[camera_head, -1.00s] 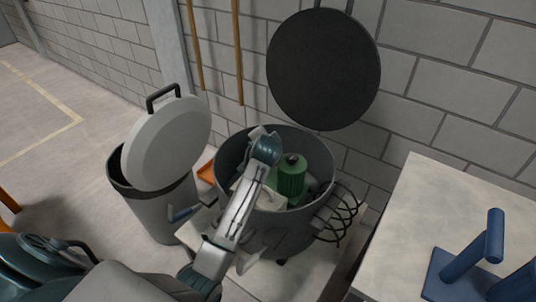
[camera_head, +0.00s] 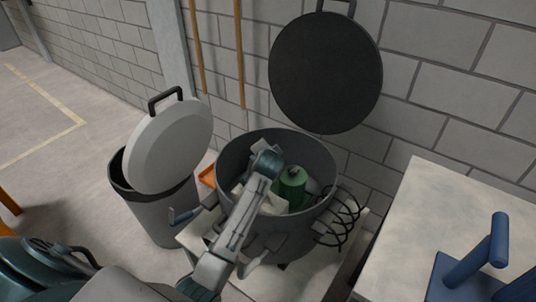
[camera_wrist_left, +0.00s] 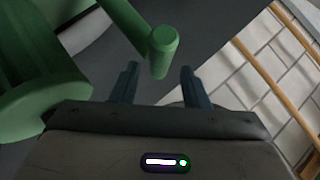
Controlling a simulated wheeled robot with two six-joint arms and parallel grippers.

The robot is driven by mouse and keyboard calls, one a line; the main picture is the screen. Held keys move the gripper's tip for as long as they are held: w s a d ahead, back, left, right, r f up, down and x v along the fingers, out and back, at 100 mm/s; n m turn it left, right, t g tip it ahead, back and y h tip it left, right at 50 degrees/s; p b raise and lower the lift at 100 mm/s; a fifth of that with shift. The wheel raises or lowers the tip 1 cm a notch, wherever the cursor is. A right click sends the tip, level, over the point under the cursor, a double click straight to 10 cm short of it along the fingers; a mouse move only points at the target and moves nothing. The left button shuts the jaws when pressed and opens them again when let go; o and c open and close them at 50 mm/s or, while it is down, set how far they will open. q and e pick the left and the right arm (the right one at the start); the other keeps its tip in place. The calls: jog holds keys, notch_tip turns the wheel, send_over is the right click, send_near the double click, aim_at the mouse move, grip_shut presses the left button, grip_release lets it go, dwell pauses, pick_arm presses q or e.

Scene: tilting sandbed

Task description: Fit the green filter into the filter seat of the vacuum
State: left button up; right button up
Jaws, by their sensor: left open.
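The vacuum is an open grey drum (camera_head: 315,153) in the head view. The green filter (camera_head: 291,190) shows inside it, right of my left wrist. My left arm reaches over the drum's near rim, and its gripper is hidden there behind the wrist. In the left wrist view my left gripper (camera_wrist_left: 159,82) is open, its two dark fingers apart. The end of a green bar (camera_wrist_left: 163,45) shows just ahead of the gap between them, with a larger green round part (camera_wrist_left: 35,95) at left. Whether bar and fingers touch is unclear. The filter seat is not clearly visible. My right gripper is out of view.
The round black lid (camera_head: 325,72) stands raised behind the drum. A grey bin (camera_head: 160,215) with a tilted pale lid (camera_head: 168,145) stands at left. A pale table (camera_head: 415,225) with a blue stand (camera_head: 470,275) is at right. Black coils (camera_head: 340,215) hang on the drum's right side.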

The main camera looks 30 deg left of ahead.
pick_arm(q)
jog(key=p+v, duration=0.1)
jog(key=v, duration=1.1)
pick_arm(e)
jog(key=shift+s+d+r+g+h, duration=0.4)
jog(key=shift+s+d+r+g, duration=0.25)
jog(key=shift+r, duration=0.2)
